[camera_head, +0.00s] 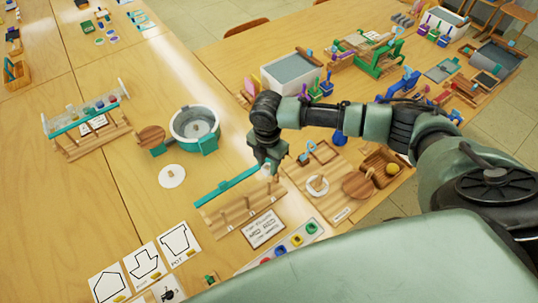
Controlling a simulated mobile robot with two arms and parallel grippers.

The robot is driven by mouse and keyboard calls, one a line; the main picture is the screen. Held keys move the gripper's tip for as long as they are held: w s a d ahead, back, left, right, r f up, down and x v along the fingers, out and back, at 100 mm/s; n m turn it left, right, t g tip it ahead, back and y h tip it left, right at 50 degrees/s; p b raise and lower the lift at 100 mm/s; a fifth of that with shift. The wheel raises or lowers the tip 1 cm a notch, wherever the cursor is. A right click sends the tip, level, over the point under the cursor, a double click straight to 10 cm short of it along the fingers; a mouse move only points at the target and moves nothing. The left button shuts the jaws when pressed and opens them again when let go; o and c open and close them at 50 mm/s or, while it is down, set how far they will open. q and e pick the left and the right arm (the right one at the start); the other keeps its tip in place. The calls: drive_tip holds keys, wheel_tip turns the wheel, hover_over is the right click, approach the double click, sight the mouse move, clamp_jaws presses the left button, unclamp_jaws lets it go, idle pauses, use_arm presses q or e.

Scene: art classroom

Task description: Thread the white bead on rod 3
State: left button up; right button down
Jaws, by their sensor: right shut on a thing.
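A wooden stand (238,213) with a teal bar (226,187) along its back and several short upright rods sits at the centre of the table. My right gripper (268,168) points down at the stand's right end, above the rods there. It is shut on a small pale thing, likely the white bead; the fingers mostly hide it. I cannot tell whether it touches a rod, and rod numbers are not readable. My left gripper is not in view.
A printed card (264,230) and a tray of coloured pieces (290,243) lie in front of the stand. A grey bowl (195,124) and a white disc (172,176) are to its left. My right arm spans crowded trays on the right.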

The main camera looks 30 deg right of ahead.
drive_tip(key=shift+n, duration=0.6)
wheel_tip(320, 180, down, 6)
drive_tip(key=b, duration=0.5)
drive_tip(key=shift+d+r, duration=0.15)
drive_tip(key=shift+r, duration=0.35)
drive_tip(key=shift+f+p, duration=0.1)
drive_tip(key=shift+p, duration=0.6)
drive_tip(key=shift+f, duration=0.2)
drive_tip(key=shift+f, duration=0.3)
idle(0.7)
